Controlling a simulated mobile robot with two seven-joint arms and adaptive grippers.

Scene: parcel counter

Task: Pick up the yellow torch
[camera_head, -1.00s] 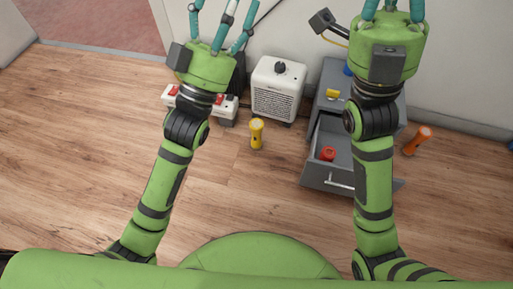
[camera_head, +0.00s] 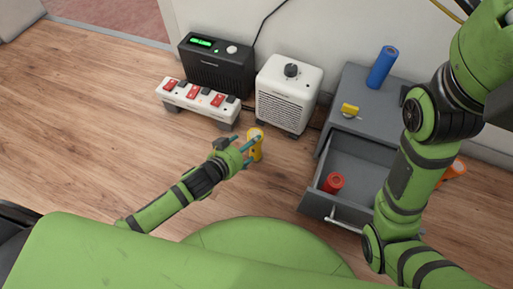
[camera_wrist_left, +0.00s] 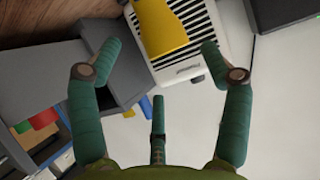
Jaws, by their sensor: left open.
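The yellow torch (camera_head: 257,151) stands upright on the wooden floor in front of the white heater. My left gripper (camera_head: 250,150) is beside it in the head view, with its teal fingers spread at the torch's left side. In the left wrist view the yellow torch (camera_wrist_left: 164,28) shows at the top, between and beyond the two upper fingertips. The left gripper (camera_wrist_left: 160,62) is open and holds nothing there. Whether a finger touches the torch I cannot tell. My right arm rises at the right of the head view, and its fingers are outside the picture.
The white heater (camera_head: 286,95) stands behind the torch. A power strip with red switches (camera_head: 196,101) and a black box (camera_head: 215,68) are at left. The grey cabinet's open drawer (camera_head: 318,205) holds a red object (camera_head: 333,183). An orange torch (camera_head: 457,168) is partly hidden. The floor at left is clear.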

